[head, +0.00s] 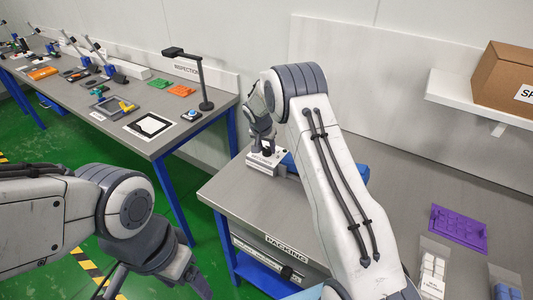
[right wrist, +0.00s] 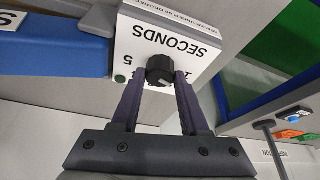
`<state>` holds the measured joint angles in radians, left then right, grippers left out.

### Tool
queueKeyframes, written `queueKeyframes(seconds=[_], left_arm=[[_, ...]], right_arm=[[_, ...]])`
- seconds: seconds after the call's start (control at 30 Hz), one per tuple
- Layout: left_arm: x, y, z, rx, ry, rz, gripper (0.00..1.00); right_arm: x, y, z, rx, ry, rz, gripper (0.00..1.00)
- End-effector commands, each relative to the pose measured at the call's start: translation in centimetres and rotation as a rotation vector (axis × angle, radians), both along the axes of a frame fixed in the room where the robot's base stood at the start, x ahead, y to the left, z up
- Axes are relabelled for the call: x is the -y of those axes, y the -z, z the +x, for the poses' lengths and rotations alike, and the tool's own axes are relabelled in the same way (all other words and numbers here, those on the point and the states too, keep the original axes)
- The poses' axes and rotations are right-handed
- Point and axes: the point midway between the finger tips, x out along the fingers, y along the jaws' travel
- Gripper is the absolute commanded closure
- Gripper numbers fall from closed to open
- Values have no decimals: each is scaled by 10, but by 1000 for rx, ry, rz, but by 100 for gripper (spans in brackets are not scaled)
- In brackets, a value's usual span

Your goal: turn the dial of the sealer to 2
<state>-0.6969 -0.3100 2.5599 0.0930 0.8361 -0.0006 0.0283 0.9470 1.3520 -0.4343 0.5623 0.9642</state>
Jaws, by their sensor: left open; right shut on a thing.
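The sealer (head: 262,165) is a white box with a blue arm, near the left end of the packing table. In the right wrist view its white face (right wrist: 190,38) is upside down, with the word SECONDS and the digits 5 and 1 in sight. The black round dial (right wrist: 160,70) sits on that face. My right gripper (right wrist: 158,82) is shut on the dial, one finger on each side. Which number the dial points to I cannot tell. My left gripper (head: 155,283) is open and empty, low at the left over the floor, partly cut off.
The packing table (head: 225,190) also holds a purple tray (head: 458,228) and white packets (head: 433,268) at the right. A shelf with a cardboard box (head: 505,75) is on the wall. The inspection bench (head: 165,100) stands at the back left, across a gap.

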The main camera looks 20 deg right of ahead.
Motion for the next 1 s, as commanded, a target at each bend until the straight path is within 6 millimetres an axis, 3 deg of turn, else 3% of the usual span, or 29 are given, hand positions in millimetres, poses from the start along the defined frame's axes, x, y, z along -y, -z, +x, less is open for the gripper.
queueKeyframes(seconds=[0.03,0.3,0.7,1.0], left_arm=[[0,18,0,0,0,0,25],[0,50,0,0,0,0,25],[0,63,0,0,0,0,25],[0,64,0,0,0,0,25]], right_arm=[[-1,8,1,3,32,-1,100],[-2,5,2,3,248,-1,100],[-3,0,3,1,492,0,100],[-3,0,3,0,556,0,100]])
